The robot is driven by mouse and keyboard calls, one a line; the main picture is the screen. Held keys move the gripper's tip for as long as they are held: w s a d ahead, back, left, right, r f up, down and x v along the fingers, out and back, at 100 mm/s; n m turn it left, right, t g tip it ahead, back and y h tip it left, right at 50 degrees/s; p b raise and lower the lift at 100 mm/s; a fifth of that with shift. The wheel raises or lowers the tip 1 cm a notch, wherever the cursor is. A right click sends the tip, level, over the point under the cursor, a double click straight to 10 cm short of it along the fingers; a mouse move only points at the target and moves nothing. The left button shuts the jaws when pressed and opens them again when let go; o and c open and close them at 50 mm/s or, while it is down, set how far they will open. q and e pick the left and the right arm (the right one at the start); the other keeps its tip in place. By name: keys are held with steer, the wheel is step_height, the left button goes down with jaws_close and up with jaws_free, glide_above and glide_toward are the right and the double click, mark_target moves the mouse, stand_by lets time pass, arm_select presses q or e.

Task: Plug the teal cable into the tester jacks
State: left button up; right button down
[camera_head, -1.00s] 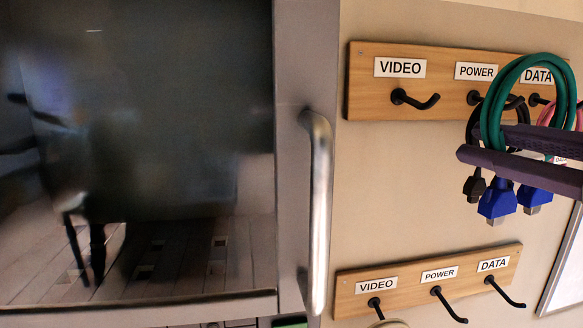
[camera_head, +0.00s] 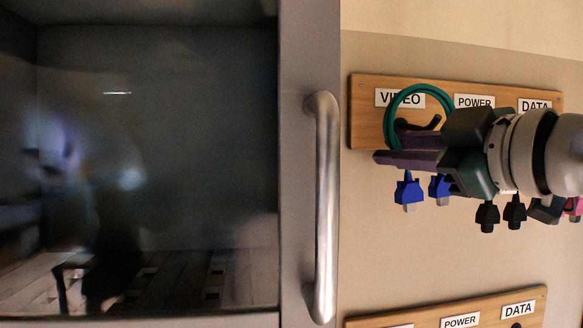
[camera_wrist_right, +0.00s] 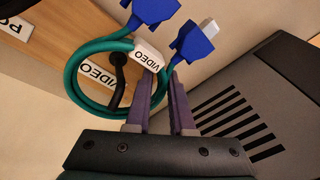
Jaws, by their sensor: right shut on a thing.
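The teal cable (camera_head: 390,115) is a coiled loop with blue connectors (camera_head: 408,190) hanging below, in front of the upper board's VIDEO hook (camera_head: 433,124). My right gripper (camera_head: 385,158) is shut on the cable's white VIDEO tag, which shows in the right wrist view (camera_wrist_right: 148,56) at the fingertips (camera_wrist_right: 165,75). There the black hook (camera_wrist_right: 118,75) appears inside the loop; I cannot tell whether the cable touches it. My left gripper is not in view. I see no tester jacks.
The upper wooden board (camera_head: 365,95) has VIDEO, POWER and DATA labels. Black connectors (camera_head: 487,215) and a pink one (camera_head: 576,207) hang right of the blue ones. A lower labelled board (camera_head: 400,321) is below. A glass-fronted cabinet with a metal handle (camera_head: 322,210) fills the left.

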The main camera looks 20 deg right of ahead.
mark_target(398, 194)
step_height(398, 194, down, 2)
steer(key=shift+f+p, duration=0.25)
steer(key=shift+p, duration=0.85)
steer(key=shift+f, duration=0.25)
steer(key=shift+f+b, duration=0.3)
steer(key=c, duration=0.8)
jaws_free()
